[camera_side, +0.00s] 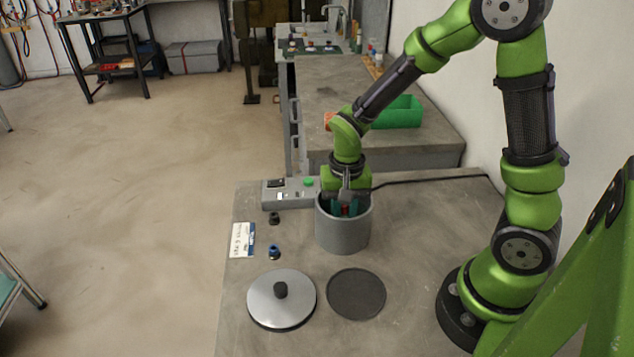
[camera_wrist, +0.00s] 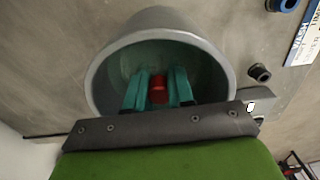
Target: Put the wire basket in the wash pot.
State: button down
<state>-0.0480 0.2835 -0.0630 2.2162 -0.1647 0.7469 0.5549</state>
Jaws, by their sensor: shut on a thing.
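The wash pot (camera_side: 343,232) is a grey round pot on the bench, open at the top. In the wrist view its rim (camera_wrist: 165,22) surrounds my fingers, and its inside looks teal. My gripper (camera_side: 346,209) points down into the pot's mouth. Its two teal fingers (camera_wrist: 158,88) are shut on a small red piece, which appears to be the grip of the wire basket (camera_wrist: 158,96). The red also shows between the fingers in the side view. The basket's body is hidden or cannot be told apart inside the pot, so whether it touches the bottom does not show.
A silver lid (camera_side: 268,300) with a black knob and a dark round pad (camera_side: 356,294) lie in front of the pot. A control box (camera_side: 290,192) with a green button stands behind. Small black (camera_side: 274,218) and blue (camera_side: 274,252) fittings and a label card (camera_side: 243,240) lie left.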

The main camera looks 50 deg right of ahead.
jog(key=c, duration=0.9)
grip_release()
jog(key=c, duration=0.3)
jog(key=shift+r, duration=0.2)
jog(key=shift+r, duration=0.6)
jog(key=shift+r, duration=3.5)
